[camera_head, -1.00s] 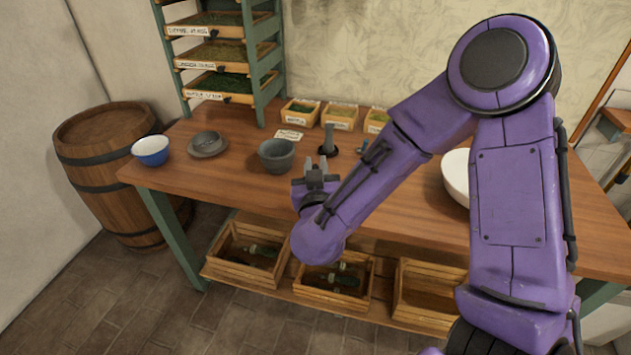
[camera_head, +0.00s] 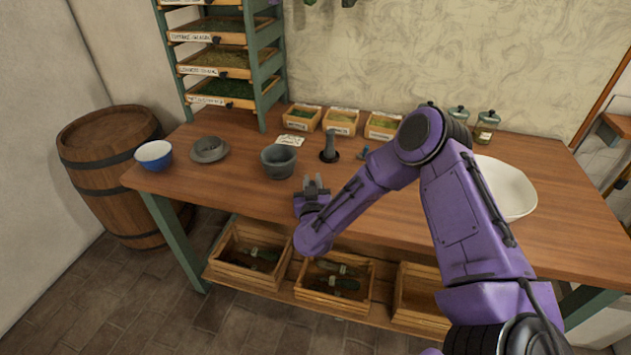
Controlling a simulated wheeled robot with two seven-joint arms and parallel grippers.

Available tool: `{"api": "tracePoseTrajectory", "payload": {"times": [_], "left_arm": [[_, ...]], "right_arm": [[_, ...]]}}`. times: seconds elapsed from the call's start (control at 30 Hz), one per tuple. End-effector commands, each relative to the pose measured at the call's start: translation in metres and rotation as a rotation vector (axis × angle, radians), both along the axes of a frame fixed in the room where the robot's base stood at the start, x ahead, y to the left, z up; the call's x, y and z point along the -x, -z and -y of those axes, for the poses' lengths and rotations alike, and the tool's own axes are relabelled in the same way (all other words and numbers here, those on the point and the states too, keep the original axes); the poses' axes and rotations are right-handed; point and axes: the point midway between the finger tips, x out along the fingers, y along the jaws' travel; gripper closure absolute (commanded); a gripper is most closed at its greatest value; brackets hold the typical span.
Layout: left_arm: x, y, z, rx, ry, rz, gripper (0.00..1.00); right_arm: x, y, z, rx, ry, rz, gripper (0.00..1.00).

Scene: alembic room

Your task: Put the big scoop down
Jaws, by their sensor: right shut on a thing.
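My right gripper (camera_head: 314,184) is over the front middle of the wooden table (camera_head: 235,188), just right of and in front of the grey mortar-like bowl. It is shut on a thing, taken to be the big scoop. The scoop's shape cannot be made out; it is small and mostly hidden by the fingers. I cannot tell whether it touches the tabletop. My left gripper is not in view.
A grey bowl (camera_head: 279,162), a dark upright tool (camera_head: 329,147) and a small blue-grey item (camera_head: 363,153) stand near the gripper. A blue bowl (camera_head: 154,155) is at left, a white basin (camera_head: 508,190) at right. Crates (camera_head: 335,300) are below. Bare tabletop lies left of the gripper.

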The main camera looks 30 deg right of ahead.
Motion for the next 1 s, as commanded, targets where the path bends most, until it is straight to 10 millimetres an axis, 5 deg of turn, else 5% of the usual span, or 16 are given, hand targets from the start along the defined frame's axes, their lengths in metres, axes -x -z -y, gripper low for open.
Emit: {"api": "tracePoseTrajectory", "payload": {"times": [0.13, 0.17, 0.23, 0.63, 1.0], "left_arm": [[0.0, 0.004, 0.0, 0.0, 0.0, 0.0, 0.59], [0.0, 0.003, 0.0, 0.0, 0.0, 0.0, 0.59], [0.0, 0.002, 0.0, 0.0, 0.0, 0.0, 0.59], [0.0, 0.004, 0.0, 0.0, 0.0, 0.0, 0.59], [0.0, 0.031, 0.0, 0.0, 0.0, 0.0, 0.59]], "right_arm": [[0.0, 0.005, 0.0, 0.001, -0.001, -0.001, 1.0], [0.0, 0.004, 0.0, 0.001, 0.0, -0.001, 0.72], [0.0, 0.004, 0.0, 0.0, 0.0, 0.0, 0.53], [0.007, 0.001, -0.006, -0.001, -0.004, 0.0, 0.53], [0.083, 0.002, -0.055, 0.004, -0.005, -0.001, 0.53]]}}
